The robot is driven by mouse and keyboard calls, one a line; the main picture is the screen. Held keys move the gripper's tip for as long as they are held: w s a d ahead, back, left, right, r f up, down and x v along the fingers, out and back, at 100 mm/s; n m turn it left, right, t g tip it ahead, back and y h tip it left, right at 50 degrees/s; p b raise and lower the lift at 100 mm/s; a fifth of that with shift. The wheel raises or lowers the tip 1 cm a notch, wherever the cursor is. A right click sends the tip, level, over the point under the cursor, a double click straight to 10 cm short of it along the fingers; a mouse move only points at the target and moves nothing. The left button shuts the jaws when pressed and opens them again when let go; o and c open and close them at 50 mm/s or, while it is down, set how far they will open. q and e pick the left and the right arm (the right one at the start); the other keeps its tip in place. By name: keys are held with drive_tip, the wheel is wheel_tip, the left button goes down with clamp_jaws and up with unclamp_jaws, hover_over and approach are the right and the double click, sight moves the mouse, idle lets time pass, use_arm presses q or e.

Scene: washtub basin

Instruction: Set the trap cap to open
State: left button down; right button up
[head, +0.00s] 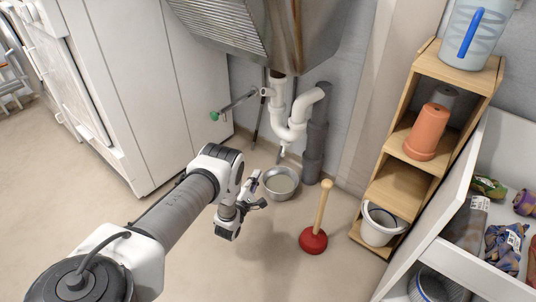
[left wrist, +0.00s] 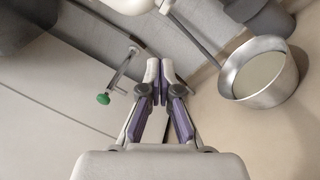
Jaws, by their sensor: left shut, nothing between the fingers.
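The white trap pipe (head: 288,130) hangs under the metal basin. A small light piece that looks like the trap cap (head: 282,152) sits at its lower bend; its setting is too small to tell. In the left wrist view part of the white trap (left wrist: 130,5) shows at the top edge. My left gripper (head: 260,190) is low over the floor, left of the metal bowl and below the trap, touching neither. In the left wrist view its fingers (left wrist: 160,80) are shut and empty. My right gripper is out of view.
A metal bowl (head: 281,185) with pale contents stands on the floor below the trap. A green-knobbed lever (head: 214,115) sticks out left of the trap. A red plunger (head: 313,240) stands to the right, before a wooden shelf (head: 395,185). Open floor lies in front.

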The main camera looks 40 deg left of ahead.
sight(282, 156)
use_arm(q)
drive_tip(key=w+d+r+b, duration=0.1)
drive_tip(key=w+r+b, duration=0.1)
drive_tip(key=w+b, duration=0.4)
drive_tip(key=w, duration=0.4)
drive_tip(key=shift+d, duration=0.35)
drive_tip(key=shift+w+d+r, duration=0.1)
drive_tip(key=shift+w+d, duration=0.15)
drive_tip(key=shift+d, duration=0.6)
